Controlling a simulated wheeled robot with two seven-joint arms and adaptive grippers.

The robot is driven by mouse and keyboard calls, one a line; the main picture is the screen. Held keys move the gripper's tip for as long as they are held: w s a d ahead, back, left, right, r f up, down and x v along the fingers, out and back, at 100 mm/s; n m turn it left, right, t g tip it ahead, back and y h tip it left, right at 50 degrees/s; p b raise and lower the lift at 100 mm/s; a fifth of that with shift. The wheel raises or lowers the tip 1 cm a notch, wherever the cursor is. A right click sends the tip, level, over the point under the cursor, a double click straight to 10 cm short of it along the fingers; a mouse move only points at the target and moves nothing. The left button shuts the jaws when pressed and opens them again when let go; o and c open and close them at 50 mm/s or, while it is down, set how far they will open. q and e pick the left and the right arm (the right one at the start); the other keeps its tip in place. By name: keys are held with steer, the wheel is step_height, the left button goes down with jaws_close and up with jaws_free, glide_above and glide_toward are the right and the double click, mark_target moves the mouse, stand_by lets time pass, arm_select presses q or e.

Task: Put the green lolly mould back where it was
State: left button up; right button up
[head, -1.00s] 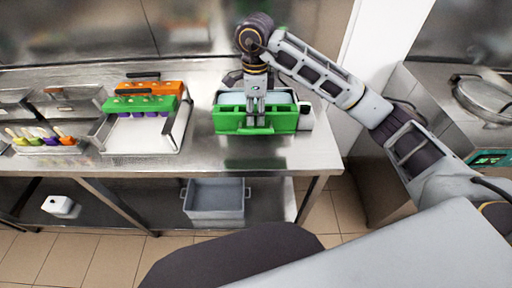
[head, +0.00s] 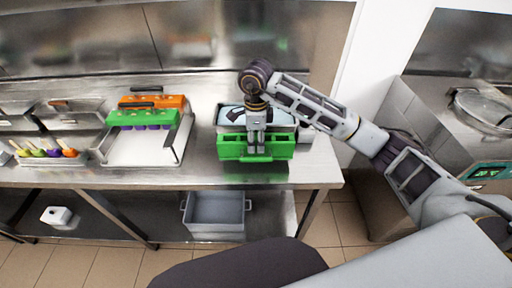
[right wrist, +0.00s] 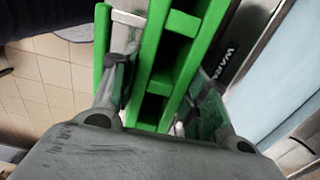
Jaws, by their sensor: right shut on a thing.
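A green lolly mould (head: 232,150) with open slots is in front of the warm bath (head: 226,117) in the head view. My right gripper (head: 256,148) is shut on its middle from above. In the right wrist view the mould (right wrist: 160,80) runs lengthwise between the fingers, and its slots look empty. I cannot tell whether it touches the counter. Another green mould (head: 142,118), with purple pieces below it, sits on a metal tray (head: 140,152) to the left, in front of an orange mould (head: 170,101). My left gripper is not in view.
The bath has blue-grey content and a label beginning "WAR" (right wrist: 230,55). A holder with coloured lollies (head: 50,153) stands at far left. Bare counter (head: 200,160) lies between tray and mould. A grey bin (head: 215,213) is on the lower shelf.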

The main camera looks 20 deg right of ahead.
mark_target(256, 148)
steer(key=shift+f, duration=2)
steer(key=o, duration=1.1)
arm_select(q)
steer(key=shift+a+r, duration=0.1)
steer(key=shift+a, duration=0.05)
arm_select(e)
steer(key=shift+o, duration=0.4)
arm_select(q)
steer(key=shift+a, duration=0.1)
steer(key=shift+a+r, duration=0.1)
arm_select(e)
steer(key=shift+r, duration=0.1)
